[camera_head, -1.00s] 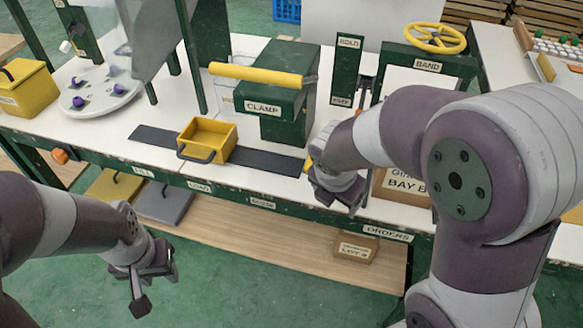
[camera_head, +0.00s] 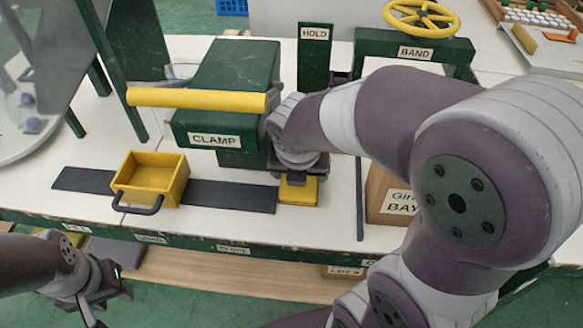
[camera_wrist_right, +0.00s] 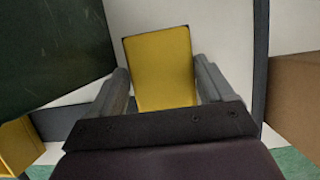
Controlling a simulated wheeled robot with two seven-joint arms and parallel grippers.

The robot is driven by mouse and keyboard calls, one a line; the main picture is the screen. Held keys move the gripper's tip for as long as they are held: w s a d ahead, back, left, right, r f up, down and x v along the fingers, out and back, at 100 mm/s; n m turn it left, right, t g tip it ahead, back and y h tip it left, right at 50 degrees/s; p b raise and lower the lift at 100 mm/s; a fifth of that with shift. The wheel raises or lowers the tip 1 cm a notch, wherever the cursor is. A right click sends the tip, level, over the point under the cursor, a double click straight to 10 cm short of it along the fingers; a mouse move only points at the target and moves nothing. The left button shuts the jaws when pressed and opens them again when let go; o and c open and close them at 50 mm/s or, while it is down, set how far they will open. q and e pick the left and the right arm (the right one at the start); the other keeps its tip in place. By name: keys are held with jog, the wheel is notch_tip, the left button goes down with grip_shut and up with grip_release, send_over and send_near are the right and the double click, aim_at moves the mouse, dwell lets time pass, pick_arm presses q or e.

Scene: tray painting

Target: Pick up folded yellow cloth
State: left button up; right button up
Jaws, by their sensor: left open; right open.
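The folded yellow cloth (camera_head: 298,190) lies flat on the white bench top, right of the end of the dark strip. It also shows in the right wrist view (camera_wrist_right: 160,68), as a yellow rectangle. My right gripper (camera_head: 298,180) is above the cloth and hides its far part in the head view. In the right wrist view the right gripper's fingers (camera_wrist_right: 163,88) are apart, one on each side of the cloth. Whether they touch it I cannot tell. My left gripper (camera_head: 98,305) is open and empty at the lower left, in front of the bench edge.
A green clamp press (camera_head: 232,75) with a yellow bar stands left of the right gripper. A yellow tray (camera_head: 152,178) with a dark handle sits on the dark strip (camera_head: 230,196). A cardboard box (camera_head: 376,190) stands to the right, beyond a thin dark upright strip.

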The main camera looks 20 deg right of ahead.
jog(key=shift+s+a+r, duration=0.1)
jog(key=shift+s+a, duration=0.1)
jog(key=shift+s, duration=0.2)
jog(key=shift+d, duration=0.15)
jog(key=shift+c, duration=0.3)
jog(key=c, duration=0.6)
jog(key=shift+c, duration=0.2)
